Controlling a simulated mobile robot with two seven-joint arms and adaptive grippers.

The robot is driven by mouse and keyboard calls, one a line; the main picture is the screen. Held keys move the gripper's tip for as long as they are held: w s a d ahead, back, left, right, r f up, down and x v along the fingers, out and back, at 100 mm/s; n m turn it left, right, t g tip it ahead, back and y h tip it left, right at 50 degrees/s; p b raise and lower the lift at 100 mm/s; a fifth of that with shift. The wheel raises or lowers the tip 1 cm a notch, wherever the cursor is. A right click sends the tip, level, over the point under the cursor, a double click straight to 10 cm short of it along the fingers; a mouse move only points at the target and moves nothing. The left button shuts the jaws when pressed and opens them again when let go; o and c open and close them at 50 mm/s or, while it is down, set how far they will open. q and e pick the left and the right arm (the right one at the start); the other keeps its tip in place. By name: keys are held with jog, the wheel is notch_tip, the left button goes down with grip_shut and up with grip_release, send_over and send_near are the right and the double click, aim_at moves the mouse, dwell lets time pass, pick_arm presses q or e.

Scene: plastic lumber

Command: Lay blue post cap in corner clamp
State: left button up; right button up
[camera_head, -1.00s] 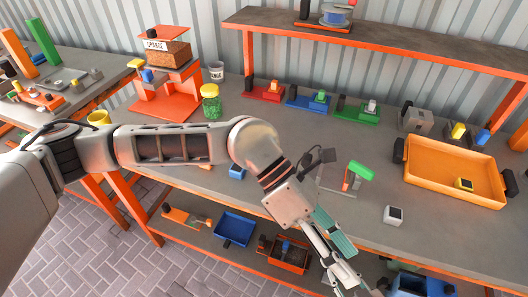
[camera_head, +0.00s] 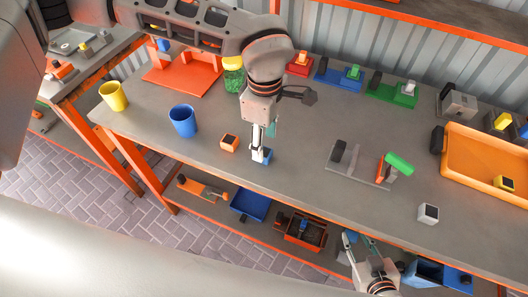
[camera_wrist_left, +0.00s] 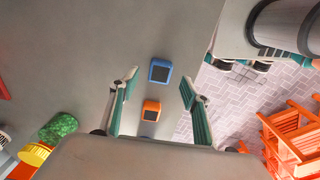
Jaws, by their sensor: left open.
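The blue post cap (camera_head: 266,156), a small block with a dark top, sits on the bench below my left gripper (camera_head: 260,148). The fingers partly hide it in the head view. In the left wrist view the blue cap (camera_wrist_left: 159,70) shows between the widely parted fingertips of the left gripper (camera_wrist_left: 160,77), which is open and empty. I cannot tell the remaining height. The corner clamp (camera_head: 350,178), a grey plate with a black block and a green handle, lies to the right on the bench. My right gripper (camera_head: 360,242) is low at the bench's front side, fingers apart.
An orange cap (camera_head: 229,143) sits close left of the blue one. A blue cup (camera_head: 183,121) and yellow cup (camera_head: 113,97) stand further left. A white cap (camera_head: 428,213) and orange tray (camera_head: 453,172) are right. Bench between blue cap and clamp is clear.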

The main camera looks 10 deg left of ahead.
pick_arm(q)
jog(key=shift+a+f+p, duration=0.15)
jog(key=shift+f+p, duration=0.2)
jog(key=shift+f, duration=1.85)
jog(key=c, duration=1.2)
jog(key=shift+o, duration=0.2)
jog(key=shift+r, duration=0.15)
